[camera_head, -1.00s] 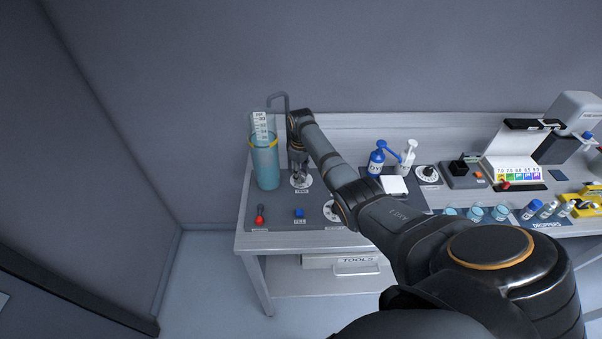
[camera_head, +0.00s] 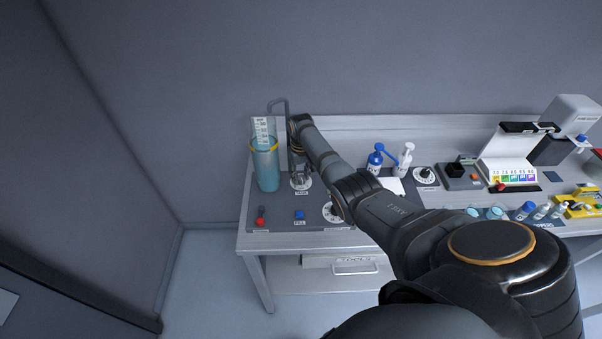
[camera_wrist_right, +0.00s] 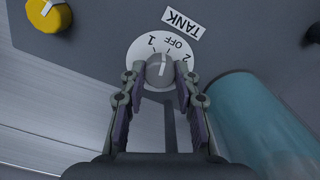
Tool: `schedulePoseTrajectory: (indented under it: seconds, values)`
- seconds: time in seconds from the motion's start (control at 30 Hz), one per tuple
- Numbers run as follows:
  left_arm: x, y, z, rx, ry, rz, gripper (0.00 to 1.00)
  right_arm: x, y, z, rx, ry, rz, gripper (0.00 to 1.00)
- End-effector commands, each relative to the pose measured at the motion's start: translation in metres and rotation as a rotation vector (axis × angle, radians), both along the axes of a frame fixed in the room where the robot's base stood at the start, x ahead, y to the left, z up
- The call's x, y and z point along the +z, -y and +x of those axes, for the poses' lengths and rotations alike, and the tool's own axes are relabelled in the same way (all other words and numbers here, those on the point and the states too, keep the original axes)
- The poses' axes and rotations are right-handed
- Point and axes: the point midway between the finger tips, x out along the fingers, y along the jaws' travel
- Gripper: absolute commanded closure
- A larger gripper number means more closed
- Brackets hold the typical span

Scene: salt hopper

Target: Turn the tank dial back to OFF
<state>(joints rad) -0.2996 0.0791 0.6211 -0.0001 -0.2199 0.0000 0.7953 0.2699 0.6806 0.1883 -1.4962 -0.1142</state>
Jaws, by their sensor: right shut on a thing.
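The tank dial is a grey knob (camera_wrist_right: 160,70) on a white round plate (camera_wrist_right: 136,52) marked 1, OFF and 2, beside a TANK label (camera_wrist_right: 183,24). The knob's pale pointer line points roughly between 1 and OFF; its exact setting is hard to tell. My right gripper (camera_wrist_right: 160,76) is shut on the knob, one finger on each side. In the head view the right gripper (camera_head: 300,177) comes down over the dial plate (camera_head: 301,185) and hides the knob. The tank (camera_head: 266,168) of blue liquid stands just left of it. My left gripper is not in view.
A red control (camera_head: 261,222), a blue button (camera_head: 299,215) and another dial (camera_head: 331,213) sit on the front of the panel. A bent grey pipe (camera_head: 279,101) rises behind the tank. Bottles (camera_head: 375,160) stand to the right, past my arm.

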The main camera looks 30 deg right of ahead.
Motion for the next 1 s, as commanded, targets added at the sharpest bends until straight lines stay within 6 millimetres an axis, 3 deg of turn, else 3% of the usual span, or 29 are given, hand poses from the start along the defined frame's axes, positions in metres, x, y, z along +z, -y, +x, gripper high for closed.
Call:
schedulePoseTrajectory:
  seconds: [0.43, 1.0]
  values:
    - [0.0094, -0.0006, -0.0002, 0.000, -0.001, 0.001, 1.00, 0.0008, 0.0000, 0.0006, -0.226, 0.002, 0.001, 1.00]
    - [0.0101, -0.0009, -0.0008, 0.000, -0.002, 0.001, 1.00, 0.0006, 0.0004, 0.0009, -0.260, 0.003, 0.000, 1.00]
